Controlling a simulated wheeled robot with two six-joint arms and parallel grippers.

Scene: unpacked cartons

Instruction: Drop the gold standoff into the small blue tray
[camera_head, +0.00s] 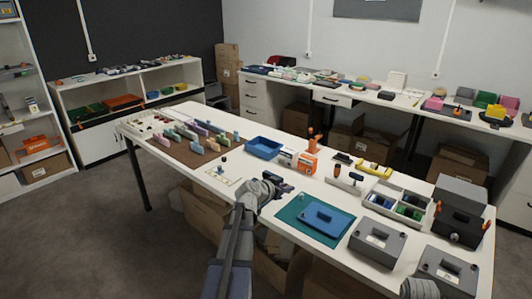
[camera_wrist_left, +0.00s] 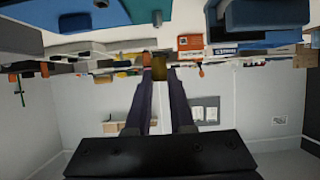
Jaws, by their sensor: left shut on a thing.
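My left gripper (camera_head: 284,187) is above the front part of the white table, between the blue tray and the green mat. In the wrist view, which is upside down, its fingers (camera_wrist_left: 159,72) are shut on the small gold standoff (camera_wrist_left: 160,66). The standoff is too small to make out in the head view. The small blue tray (camera_head: 263,148) stands on the table beyond and a little left of the gripper, apart from it. A blue tray wall also shows at the upper right of the wrist view (camera_wrist_left: 265,14).
A green mat (camera_head: 290,212) with a blue case (camera_head: 328,217) lies right of the gripper. Orange-and-white boxes (camera_head: 300,159) stand right of the tray. Several coloured pieces stand on a brown mat (camera_head: 172,146) at left. Grey boxes (camera_head: 378,242) fill the right end.

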